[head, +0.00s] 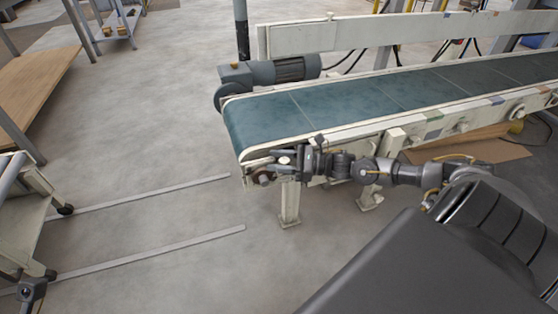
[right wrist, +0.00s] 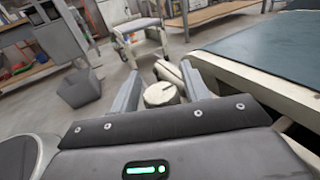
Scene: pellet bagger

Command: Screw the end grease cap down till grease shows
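The end grease cap (right wrist: 160,94) shows in the right wrist view as a short, pale round cap with a dark line on its top. It stands between the two fingers of my right gripper (right wrist: 160,72), which are spread with gaps beside it. In the head view my right gripper (head: 286,161) is at the near left corner of the conveyor (head: 340,148), beside the frame's end. The cap is hard to make out there. No grease can be made out on the cap.
The conveyor's green belt (head: 340,100) runs to the upper right, with a grey motor (head: 290,69) at its far left side. A support leg (head: 290,203) stands below my right gripper. A pale cart (head: 30,210) is at the left.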

